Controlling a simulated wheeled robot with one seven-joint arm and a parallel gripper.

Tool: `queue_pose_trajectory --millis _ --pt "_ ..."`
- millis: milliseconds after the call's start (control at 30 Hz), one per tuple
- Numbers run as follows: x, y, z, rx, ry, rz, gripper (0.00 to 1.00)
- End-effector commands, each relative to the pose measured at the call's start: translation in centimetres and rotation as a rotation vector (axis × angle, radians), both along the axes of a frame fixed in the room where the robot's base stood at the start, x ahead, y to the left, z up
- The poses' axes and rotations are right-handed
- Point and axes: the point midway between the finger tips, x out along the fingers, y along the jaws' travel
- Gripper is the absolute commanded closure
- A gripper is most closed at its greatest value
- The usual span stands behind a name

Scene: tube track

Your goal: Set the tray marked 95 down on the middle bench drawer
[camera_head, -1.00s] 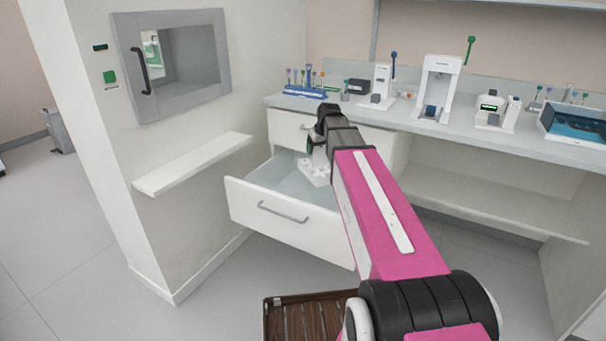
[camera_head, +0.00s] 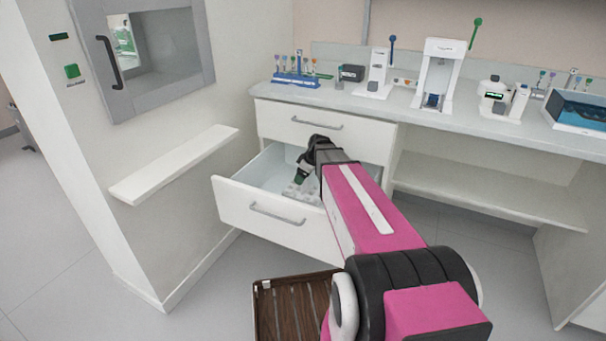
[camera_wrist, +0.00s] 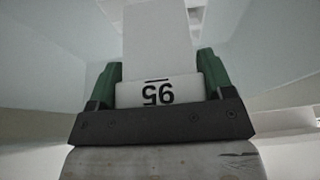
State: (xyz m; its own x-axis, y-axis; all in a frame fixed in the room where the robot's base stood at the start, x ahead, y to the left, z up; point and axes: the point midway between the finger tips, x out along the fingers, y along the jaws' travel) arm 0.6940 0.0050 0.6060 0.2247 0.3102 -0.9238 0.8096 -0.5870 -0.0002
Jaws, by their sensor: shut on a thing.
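The white tray marked 95 (camera_wrist: 158,93) has its label upside down in the wrist view. My gripper (camera_wrist: 158,80) is shut on it, with a green finger on each side of the labelled part. In the head view, my gripper (camera_head: 302,170) points down into the open middle bench drawer (camera_head: 235,203), and part of the tray (camera_head: 310,192) shows low inside it. My arm hides the drawer's right side. I cannot tell whether the tray touches the drawer floor.
The closed top drawer (camera_head: 285,120) is above and behind the open one. A wall shelf (camera_head: 175,165) juts out on the left. The bench top (camera_head: 400,110) carries a tube rack (camera_head: 298,80) and several devices. A brown slatted surface (camera_head: 290,310) is low in front.

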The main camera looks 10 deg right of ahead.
Motion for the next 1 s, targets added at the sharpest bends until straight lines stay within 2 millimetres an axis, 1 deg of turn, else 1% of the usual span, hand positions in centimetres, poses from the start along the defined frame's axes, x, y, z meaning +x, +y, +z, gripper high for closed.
queue_pose_trajectory --millis 500,633,1000 --pt "0.0 0.0 -3.8 -0.001 -0.001 0.0 0.54" --pt "0.0 0.0 -4.2 0.0 0.0 -0.001 0.54" --pt "0.0 0.0 -4.3 0.0 0.0 -0.001 0.54"
